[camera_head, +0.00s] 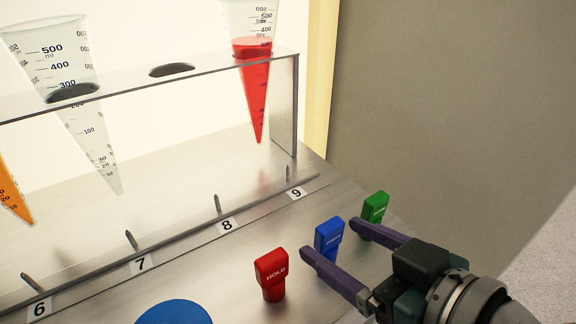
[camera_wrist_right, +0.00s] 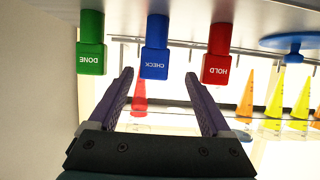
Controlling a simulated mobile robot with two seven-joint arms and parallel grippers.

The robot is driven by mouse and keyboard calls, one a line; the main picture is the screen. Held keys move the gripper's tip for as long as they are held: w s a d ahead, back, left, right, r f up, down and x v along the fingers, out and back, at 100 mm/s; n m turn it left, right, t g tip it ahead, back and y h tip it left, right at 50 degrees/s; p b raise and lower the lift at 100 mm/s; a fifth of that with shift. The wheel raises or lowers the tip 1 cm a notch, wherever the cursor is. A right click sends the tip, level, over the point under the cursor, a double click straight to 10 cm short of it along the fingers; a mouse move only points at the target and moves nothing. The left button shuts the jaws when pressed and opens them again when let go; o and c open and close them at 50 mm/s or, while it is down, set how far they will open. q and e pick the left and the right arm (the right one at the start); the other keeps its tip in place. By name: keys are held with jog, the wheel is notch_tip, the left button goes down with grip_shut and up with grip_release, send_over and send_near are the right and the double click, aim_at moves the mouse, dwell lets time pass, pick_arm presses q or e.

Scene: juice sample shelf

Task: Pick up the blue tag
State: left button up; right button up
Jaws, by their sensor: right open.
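The blue tag (camera_head: 329,236) stands upright on the metal shelf between a red tag and a green tag. In the wrist view the blue tag (camera_wrist_right: 155,60) reads CHECK upside down. My right gripper (camera_head: 329,239) is open and empty, coming in from the lower right. Its fingertips appear on either side of the blue tag in the head view. In the wrist view my right gripper (camera_wrist_right: 159,74) has its fingertips just short of the tag, which lines up with the gap. I cannot tell that either finger touches it. My left gripper is not in view.
The red HOLD tag (camera_head: 271,275) stands close to one finger, and the green DONE tag (camera_head: 375,207) close to the other. Behind is a rack (camera_head: 283,105) with graduated cones, one holding red juice (camera_head: 254,85). A grey wall is at right.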

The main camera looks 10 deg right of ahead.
jog(key=shift+w+a+f, duration=0.25)
jog(key=shift+w+a, duration=0.05)
jog(key=shift+w, duration=0.25)
jog(key=x, duration=0.1)
jog(key=b+x, duration=0.1)
jog(key=x, duration=0.1)
jog(key=d+b+x, duration=0.1)
jog(key=x, duration=0.1)
jog(key=shift+w+a, duration=0.1)
jog(key=shift+w, duration=0.25)
jog(key=shift+c, duration=1.2)
grip_shut()
